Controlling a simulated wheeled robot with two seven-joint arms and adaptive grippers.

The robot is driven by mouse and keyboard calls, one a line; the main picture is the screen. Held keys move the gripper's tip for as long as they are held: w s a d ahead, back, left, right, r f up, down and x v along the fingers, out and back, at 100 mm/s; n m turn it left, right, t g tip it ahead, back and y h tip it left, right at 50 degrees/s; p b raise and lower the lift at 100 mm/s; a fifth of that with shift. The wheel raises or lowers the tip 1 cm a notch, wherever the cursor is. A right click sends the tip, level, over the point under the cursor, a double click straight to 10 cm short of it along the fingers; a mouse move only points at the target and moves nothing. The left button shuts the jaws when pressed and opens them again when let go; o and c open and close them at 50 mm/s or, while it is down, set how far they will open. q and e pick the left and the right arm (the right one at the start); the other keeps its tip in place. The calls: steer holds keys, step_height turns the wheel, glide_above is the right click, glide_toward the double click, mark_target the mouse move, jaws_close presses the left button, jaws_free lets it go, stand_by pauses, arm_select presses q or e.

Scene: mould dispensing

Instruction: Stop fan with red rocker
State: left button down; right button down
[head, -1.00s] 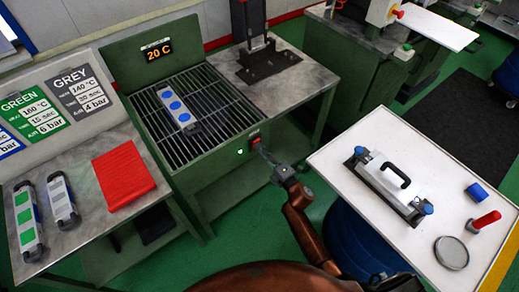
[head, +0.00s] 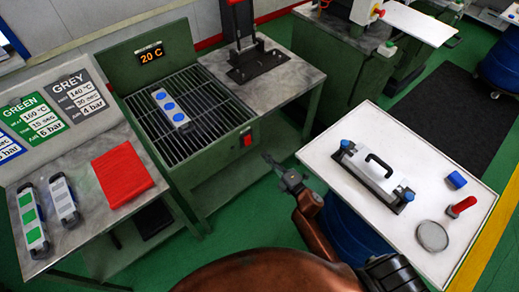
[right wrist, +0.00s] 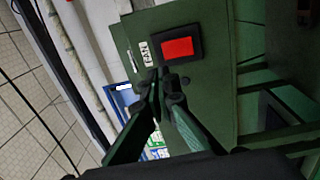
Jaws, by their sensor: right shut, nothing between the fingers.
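The red rocker (head: 247,140) sits in a dark frame on the front of the green grated cooling station (head: 196,151). In the right wrist view the red rocker (right wrist: 178,47) shows whole, just beyond the fingertips. My right gripper (head: 267,158) is shut and empty. In the head view it is a short way right of and below the rocker, apart from it. Its closed fingers (right wrist: 162,75) point toward the panel in the right wrist view. No lit green lamp shows beside the rocker. The fan itself is not visible. My left gripper is not in view.
A mould with blue pads (head: 171,107) lies on the grate below a 20 C display (head: 151,53). A white table (head: 350,125) with a handled mould (head: 375,170) stands right of my right arm.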

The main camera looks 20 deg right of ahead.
steer(key=shift+r+v, duration=0.2)
steer(key=shift+v, duration=0.8)
steer(key=shift+r+v, duration=0.2)
steer(key=shift+v, duration=0.8)
steer(key=shift+a, duration=0.2)
steer(key=s+d+f+m+g+h, duration=0.2)
steer(key=f+m, duration=0.1)
steer(key=f, duration=0.7)
steer(key=s+d+f+m+g+h, duration=0.1)
steer(key=s+d+f+m, duration=0.15)
steer(key=f, duration=0.65)
steer(key=s+d+f+m+g+h+p, duration=0.1)
steer(key=s+f+m+g, duration=0.2)
steer(key=s+f, duration=0.55)
steer(key=s+d+f+m+g+h, duration=0.15)
steer(key=s+f+m, duration=0.3)
steer(key=f, duration=0.65)
steer(key=s+f+m+g, duration=0.2)
steer(key=s+f, duration=0.3)
steer(key=s, duration=0.8)
steer(key=s+f+m+g, duration=0.2)
steer(key=s+f+g, duration=0.2)
steer(key=s, duration=0.9)
steer(key=s+f+m+g, duration=0.3)
steer(key=s+f, duration=0.5)
steer(key=s, duration=0.5)
steer(key=shift+f+g, duration=0.2)
steer(key=shift+g, duration=0.15)
